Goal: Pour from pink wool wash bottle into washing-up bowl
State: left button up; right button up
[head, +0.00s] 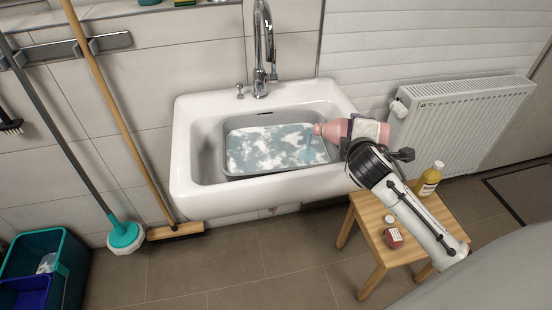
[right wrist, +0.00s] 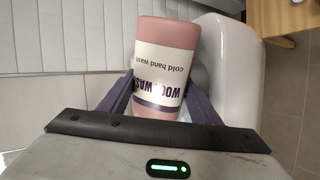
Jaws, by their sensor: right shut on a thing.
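The pink wool wash bottle (head: 366,130) is held on its side at the right rim of the sink, its mouth pointing left over the bowl. My right gripper (head: 352,139) is shut around the bottle. In the right wrist view the bottle (right wrist: 166,65) shows its "cold hand wash" label between the fingers (right wrist: 160,100). A light blue stream (head: 310,147) shows below the mouth. The grey washing-up bowl (head: 234,175) sits in the white sink and holds bluish liquid with white foam (head: 270,145). My left gripper is not in view.
A tap (head: 262,50) rises behind the sink (head: 185,165). A radiator (head: 470,120) is on the right wall.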

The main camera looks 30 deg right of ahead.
notch_tip(320, 180, up, 2)
jog(key=m+t+y, duration=0.2)
jog(key=m, duration=0.1)
jog(key=shift+s+m, duration=0.1)
jog(key=shift+m, duration=0.2)
jog(key=r+m+t+y, duration=0.1)
jog(key=m+t, duration=0.1)
jog(key=m, duration=0.1)
jog(key=shift+r+m+y, duration=0.2)
jog(key=shift+m+y, duration=0.1)
jog(key=shift+y, duration=0.1)
jog(key=shift+r+m+t, duration=0.35)
jog(key=shift+m+t, duration=0.15)
jog(key=shift+m, duration=0.1)
jog(key=m+t, duration=0.1)
jog(key=m, duration=0.1)
jog(key=r+m+t+b, duration=0.1)
jog(key=m, duration=0.1)
jog(key=shift+r+y, duration=0.2)
jog(key=shift+y, duration=0.2)
jog(key=shift+r+m, duration=0.3)
